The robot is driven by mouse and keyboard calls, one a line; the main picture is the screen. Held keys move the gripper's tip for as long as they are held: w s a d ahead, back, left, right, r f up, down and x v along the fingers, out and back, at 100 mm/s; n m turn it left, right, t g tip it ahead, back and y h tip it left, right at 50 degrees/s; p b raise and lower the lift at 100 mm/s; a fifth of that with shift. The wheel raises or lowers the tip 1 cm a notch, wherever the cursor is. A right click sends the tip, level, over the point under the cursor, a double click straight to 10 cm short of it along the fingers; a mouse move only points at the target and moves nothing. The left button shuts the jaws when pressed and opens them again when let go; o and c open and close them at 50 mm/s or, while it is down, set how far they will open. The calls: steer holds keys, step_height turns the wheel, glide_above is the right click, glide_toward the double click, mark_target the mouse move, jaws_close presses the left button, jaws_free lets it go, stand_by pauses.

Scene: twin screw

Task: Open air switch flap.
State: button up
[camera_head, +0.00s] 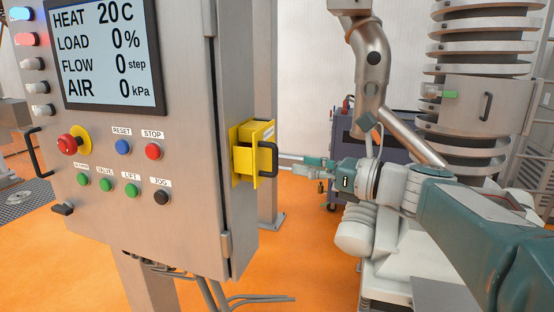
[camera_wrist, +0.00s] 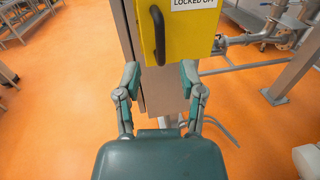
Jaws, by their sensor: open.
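The yellow air switch flap (camera_head: 244,165) is on a yellow box on the right side of the control cabinet. It carries a black bow handle (camera_head: 268,160). In the wrist view the yellow flap (camera_wrist: 186,42) fills the top middle, with its black handle (camera_wrist: 158,35) upright and a partly cropped white label at its top. My gripper (camera_head: 286,164) is just right of the handle in the head view. In the wrist view my gripper (camera_wrist: 160,76) is open and empty, its two fingers spread below the handle. I see no clear contact with the handle.
The grey control cabinet (camera_head: 205,200) has a screen, buttons and a red stop knob (camera_head: 70,144). A metal pipe (camera_head: 372,60) and a banded column (camera_head: 480,60) stand on the right. Cables (camera_head: 215,295) hang below the cabinet. The orange floor (camera_head: 285,250) is clear below my gripper.

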mark_target(274, 169)
steer(key=x, duration=0.6)
steer(key=shift+w+a, duration=0.25)
steer(key=shift+a, duration=0.1)
jaws_close()
